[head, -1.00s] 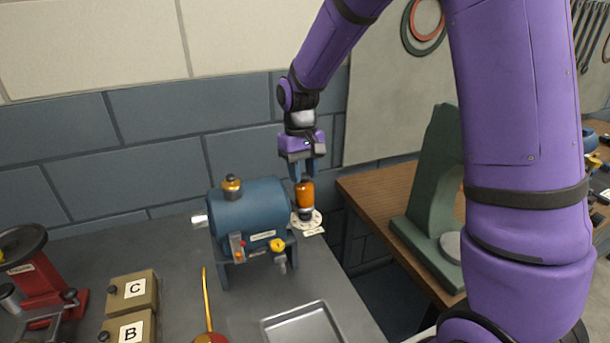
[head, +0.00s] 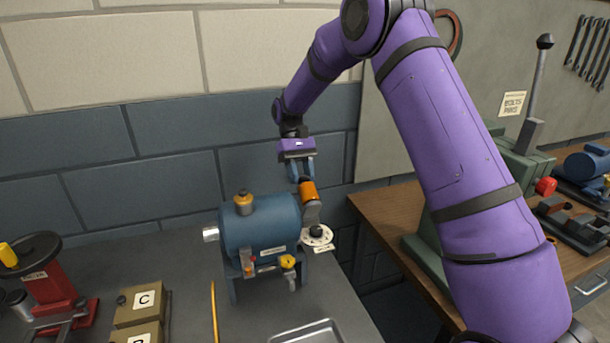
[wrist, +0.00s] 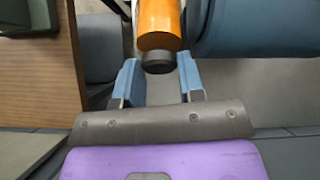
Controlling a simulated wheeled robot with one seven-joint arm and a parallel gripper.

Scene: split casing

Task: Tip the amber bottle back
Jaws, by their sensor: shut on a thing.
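The amber bottle (head: 308,191) is held under my gripper (head: 302,174) in the head view, above a round pale dial-like plate (head: 322,245). It leans a little, its lower end to the right, with a grey part below the orange body. Whether that lower end touches the plate or the dark piece on it, I cannot tell. In the wrist view the orange body (wrist: 159,16) ends in a dark cap (wrist: 158,62) between my two blue fingers. My gripper is shut on the bottle.
A blue cylindrical machine (head: 262,226) stands close to the left of the bottle. A metal tray (head: 310,333) lies in front. Lettered boxes (head: 140,302) and a red device (head: 48,285) are further left. A wooden bench (head: 385,205) is to the right.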

